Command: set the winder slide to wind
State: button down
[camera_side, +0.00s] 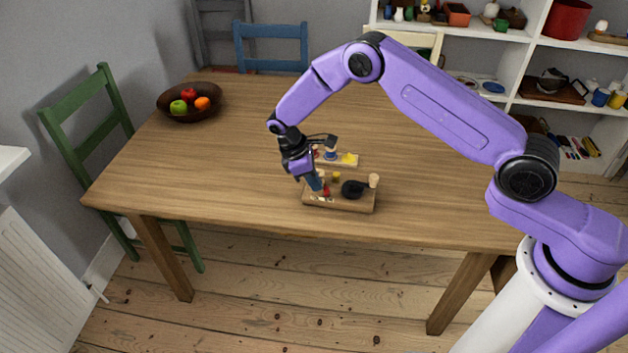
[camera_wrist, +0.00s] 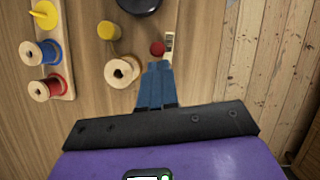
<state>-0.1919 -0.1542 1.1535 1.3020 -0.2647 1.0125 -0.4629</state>
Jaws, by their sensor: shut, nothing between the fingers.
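The winder is a wooden board (camera_side: 340,206) on the table, with a black crank wheel (camera_side: 352,189) and a pale handle (camera_side: 374,181). Its slide has a red knob (camera_wrist: 157,48) beside a pale marked strip (camera_wrist: 169,42); the knob also shows in the side view (camera_side: 326,192). I cannot read the marks or tell which setting the knob is at. My gripper (camera_wrist: 156,66) has its blue fingers shut and empty, pointing down over the board. The tips are right at the knob's near side in the wrist view; contact is unclear. A wooden spool (camera_wrist: 122,72) and a yellow post (camera_wrist: 108,30) stand left of the fingers.
A spool rack (camera_side: 338,161) with blue and red thread spools and a yellow piece stands just behind the winder. A fruit bowl (camera_side: 189,104) sits at the table's far left. The rest of the tabletop (camera_side: 200,170) is clear.

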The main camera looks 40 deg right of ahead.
jog(key=shift+s+d, duration=0.75)
jog(key=shift+d, duration=0.05)
